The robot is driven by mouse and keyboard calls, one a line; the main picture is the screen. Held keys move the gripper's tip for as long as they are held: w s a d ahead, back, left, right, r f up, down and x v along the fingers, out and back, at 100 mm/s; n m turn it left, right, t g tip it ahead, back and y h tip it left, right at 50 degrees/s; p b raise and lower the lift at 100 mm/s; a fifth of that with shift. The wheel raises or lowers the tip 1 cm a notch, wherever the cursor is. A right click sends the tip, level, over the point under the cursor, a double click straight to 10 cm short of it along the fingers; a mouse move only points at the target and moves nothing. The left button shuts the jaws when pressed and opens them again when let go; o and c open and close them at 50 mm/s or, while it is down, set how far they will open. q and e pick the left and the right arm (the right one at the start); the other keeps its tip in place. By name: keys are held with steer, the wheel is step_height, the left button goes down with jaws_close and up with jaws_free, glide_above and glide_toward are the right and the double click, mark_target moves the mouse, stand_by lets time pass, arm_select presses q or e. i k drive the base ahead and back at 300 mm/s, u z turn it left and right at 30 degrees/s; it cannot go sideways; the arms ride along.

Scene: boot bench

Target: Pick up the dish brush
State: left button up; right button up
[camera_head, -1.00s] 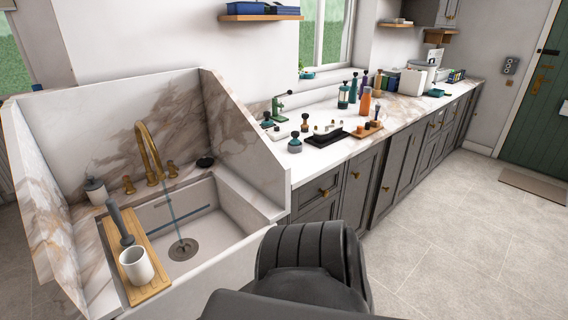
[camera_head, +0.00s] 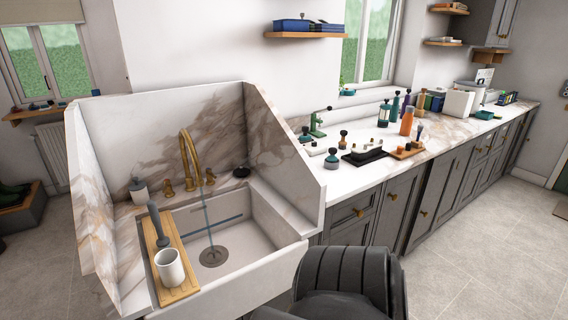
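A grey long-handled tool (camera_head: 157,222), which looks like the dish brush, stands slightly tilted on the wooden board (camera_head: 178,270) across the left side of the sink. Its lower end is near the board's middle, and I cannot make out bristles. A white cup (camera_head: 170,267) stands on the same board, in front of the tool. Neither gripper is in view; only a dark part of my own body shows at the bottom centre.
The sink (camera_head: 250,240) has a brass tap (camera_head: 190,155) with water running, and marble side walls (camera_head: 95,225). A soap bottle (camera_head: 139,190) stands behind the board. The counter (camera_head: 340,180) at right holds several bottles and tools. The floor at right is clear.

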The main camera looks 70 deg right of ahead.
mark_target(162, 243)
steer(key=z, duration=1.25)
